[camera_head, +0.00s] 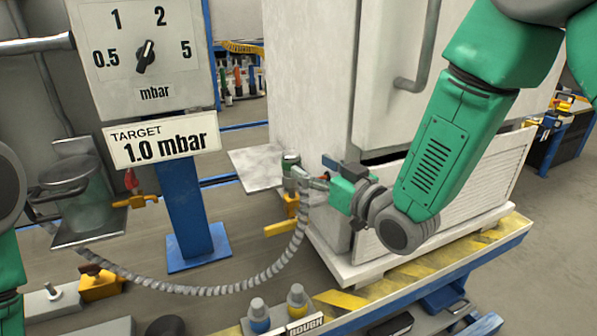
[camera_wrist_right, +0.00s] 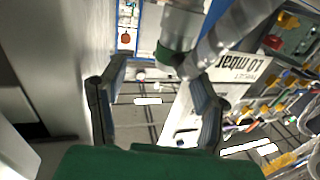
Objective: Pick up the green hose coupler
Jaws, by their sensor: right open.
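The green hose coupler (camera_head: 291,160) is a small upright grey cylinder with a green band, at the white shelf's right end in the head view. In the right wrist view the coupler (camera_wrist_right: 177,38) stands at the top centre, with its green band low on it. A ribbed grey hose (camera_head: 272,275) runs up beside it. My right gripper (camera_head: 312,182) is close to the coupler on its right. Its two fingers are spread in the wrist view (camera_wrist_right: 160,80), with the coupler's lower end near the gap between their tips. I cannot tell whether they touch it. My left arm shows at the left edge, its gripper out of view.
A white cabinet (camera_head: 308,75) stands right behind the coupler. A dial panel (camera_head: 145,85) and a "TARGET 1.0 mbar" sign (camera_head: 162,138) stand left. A yellow valve handle (camera_head: 282,227) sits below the coupler. Knobs (camera_head: 297,297) and a glass jar (camera_head: 85,205) stand nearer.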

